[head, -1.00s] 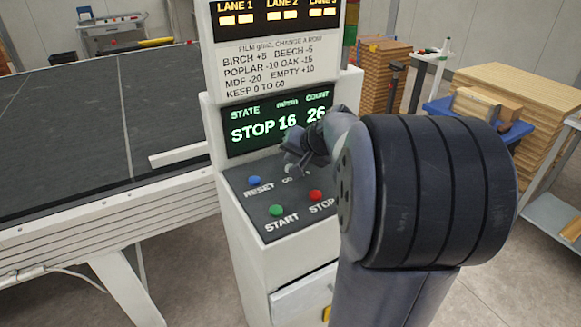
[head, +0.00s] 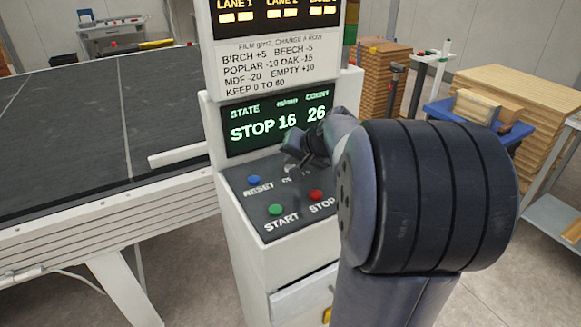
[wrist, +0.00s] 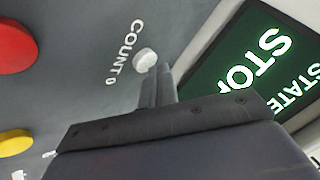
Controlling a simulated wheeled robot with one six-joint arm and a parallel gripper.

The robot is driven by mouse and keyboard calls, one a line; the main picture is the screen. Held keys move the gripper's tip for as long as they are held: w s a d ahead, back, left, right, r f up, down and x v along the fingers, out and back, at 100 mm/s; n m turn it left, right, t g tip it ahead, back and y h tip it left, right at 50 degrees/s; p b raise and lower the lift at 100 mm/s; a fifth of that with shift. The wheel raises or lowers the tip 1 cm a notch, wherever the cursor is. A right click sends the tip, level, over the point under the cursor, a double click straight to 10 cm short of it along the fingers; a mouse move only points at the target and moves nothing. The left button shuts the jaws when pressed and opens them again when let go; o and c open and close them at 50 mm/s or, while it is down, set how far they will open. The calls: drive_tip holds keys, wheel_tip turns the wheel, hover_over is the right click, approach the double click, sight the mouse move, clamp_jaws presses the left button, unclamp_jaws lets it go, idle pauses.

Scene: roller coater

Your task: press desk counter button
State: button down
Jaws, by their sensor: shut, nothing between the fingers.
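The desk counter button is a small white round button (wrist: 145,60) beside the label "COUNT 0" in the wrist view. In the head view the white button (head: 289,170) is partly hidden by my gripper (head: 292,162). My gripper also shows in the wrist view (wrist: 158,72), its fingers shut and empty. The fingertips are right at the button's edge in the picture; I cannot tell whether they touch it. The button sits on the dark sloping desk panel (head: 240,208). The green display (head: 262,122) above reads STOP, 16 and count 26.
Other buttons share the panel: blue RESET (head: 254,180), green START (head: 276,210) and red STOP (head: 316,195). A yellow button (wrist: 14,142) shows in the wrist view. The display column rises behind the panel. A dark conveyor (head: 80,120) lies left.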

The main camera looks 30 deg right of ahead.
drive_tip(key=shift+f+b, duration=0.45)
drive_tip(key=shift+b, duration=0.05)
idle(0.6)
drive_tip(key=shift+r+p, duration=0.6)
drive_tip(key=shift+r, duration=0.25)
drive_tip(key=shift+r+p, duration=1.9)
drive_tip(key=shift+r, duration=0.7)
drive_tip(key=shift+a+f, duration=0.1)
drive_tip(key=shift+f, duration=0.05)
